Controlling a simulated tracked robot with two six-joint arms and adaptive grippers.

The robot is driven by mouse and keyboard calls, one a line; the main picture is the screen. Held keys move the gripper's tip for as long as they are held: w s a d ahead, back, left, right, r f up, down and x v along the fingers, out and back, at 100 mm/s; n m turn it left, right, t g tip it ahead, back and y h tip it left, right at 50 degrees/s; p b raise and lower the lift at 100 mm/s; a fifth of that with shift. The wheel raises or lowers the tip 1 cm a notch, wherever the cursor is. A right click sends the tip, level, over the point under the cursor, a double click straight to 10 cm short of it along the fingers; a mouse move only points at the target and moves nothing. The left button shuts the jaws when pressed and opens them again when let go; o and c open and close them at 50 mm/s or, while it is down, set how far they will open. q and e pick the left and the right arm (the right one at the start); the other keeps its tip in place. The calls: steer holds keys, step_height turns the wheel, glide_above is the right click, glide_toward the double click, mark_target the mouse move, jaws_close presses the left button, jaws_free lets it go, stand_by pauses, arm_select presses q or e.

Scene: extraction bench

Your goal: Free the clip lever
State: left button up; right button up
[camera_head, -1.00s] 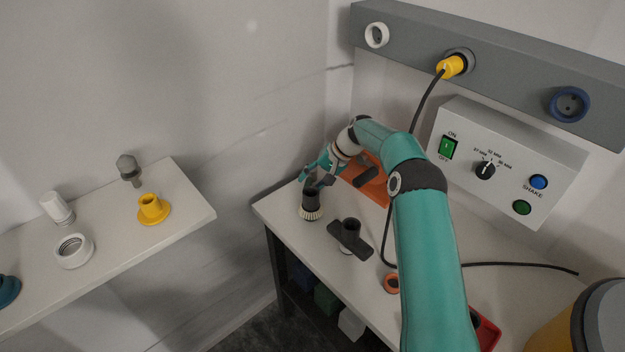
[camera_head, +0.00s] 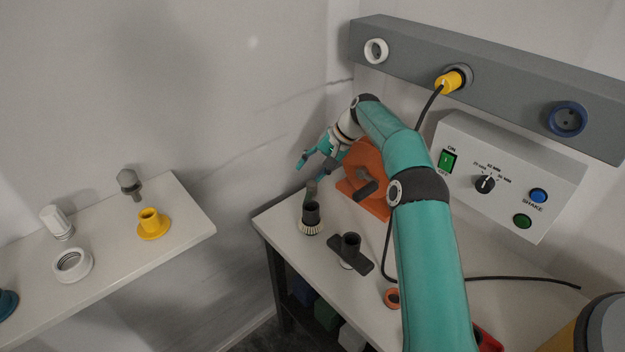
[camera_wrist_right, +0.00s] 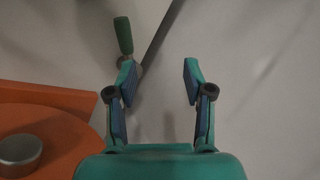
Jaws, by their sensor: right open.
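My right gripper (camera_head: 316,161) is open and raised above the left end of the bench. A dark green lever (camera_head: 311,189) stands up beside a black cup-like part with a pale ribbed base (camera_head: 311,228), below the fingers; I cannot tell whether the two are joined. In the right wrist view, my open fingers (camera_wrist_right: 160,76) have nothing between them. A green handle (camera_wrist_right: 123,36) shows there beyond the left fingertip, apparently the same lever; its lower end is partly hidden by the finger. My left gripper is not in view.
An orange device (camera_head: 369,160) with a dark knob stands just right of the gripper. A dark cross-handled part (camera_head: 350,255) and an orange ring (camera_head: 392,298) lie in front. A control box (camera_head: 510,170) stands behind, and a black cable crosses the bench (camera_head: 280,226). A side shelf (camera_head: 105,235) holds several fittings.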

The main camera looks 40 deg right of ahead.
steer(key=shift+r, duration=0.3)
